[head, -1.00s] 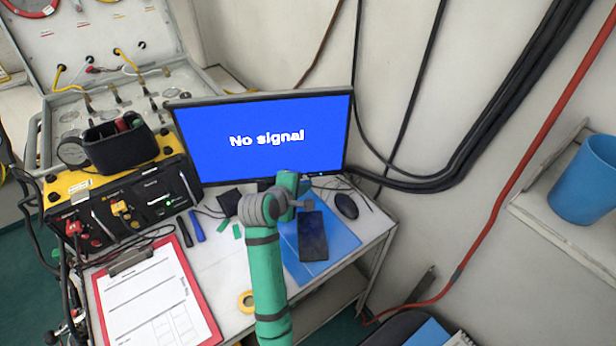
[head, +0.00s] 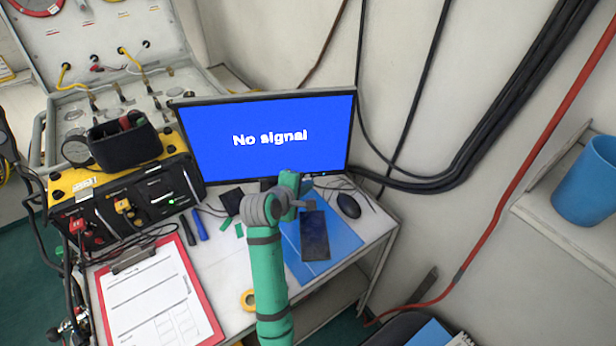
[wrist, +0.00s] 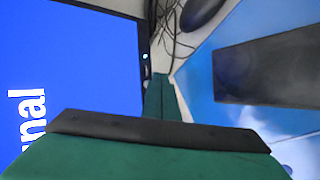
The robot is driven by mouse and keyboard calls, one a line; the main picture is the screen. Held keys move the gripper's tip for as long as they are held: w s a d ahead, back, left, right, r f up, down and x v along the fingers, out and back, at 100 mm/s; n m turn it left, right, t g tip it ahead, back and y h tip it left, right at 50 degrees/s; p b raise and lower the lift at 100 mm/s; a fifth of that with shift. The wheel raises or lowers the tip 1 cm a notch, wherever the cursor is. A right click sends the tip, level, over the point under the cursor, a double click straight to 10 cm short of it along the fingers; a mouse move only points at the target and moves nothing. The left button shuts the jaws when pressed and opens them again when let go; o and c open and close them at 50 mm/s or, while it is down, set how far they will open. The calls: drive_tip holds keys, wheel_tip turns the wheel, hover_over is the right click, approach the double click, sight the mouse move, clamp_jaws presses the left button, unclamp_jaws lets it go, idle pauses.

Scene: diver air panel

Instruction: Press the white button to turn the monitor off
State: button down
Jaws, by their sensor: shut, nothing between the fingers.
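The monitor (head: 268,135) is on, with white "No signal" text on a blue screen. In the wrist view its screen (wrist: 65,70) fills the left side, turned sideways. A small pale lit button (wrist: 145,56) sits on the dark bezel there; in the head view the lower right bezel is too small to read clearly. My gripper (wrist: 160,82) is shut and empty. Its green fingertips lie just below the button in the wrist picture, close to the bezel; I cannot tell whether they touch. In the head view my arm's wrist mostly hides the gripper, in front of the monitor's lower edge.
A phone-like black slab (head: 314,236) lies on a blue folder (head: 338,228), with a black mouse (head: 348,205) beside it. Cables run behind. A yellow-and-black air panel box (head: 125,205) and a red clipboard (head: 208,305) are at left.

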drive_tip(key=shift+w+a, duration=0.1)
drive_tip(key=shift+w, duration=0.1)
drive_tip(key=shift+w, duration=0.2)
drive_tip(key=shift+w+a, duration=0.1)
drive_tip(key=shift+w, duration=0.25)
idle(0.7)
drive_tip(key=shift+s, duration=0.75)
drive_tip(key=shift+s+d, duration=0.25)
drive_tip(key=shift+s, duration=1)
drive_tip(key=shift+s+d, duration=0.25)
drive_tip(key=shift+s, duration=1)
drive_tip(key=shift+w, duration=0.1)
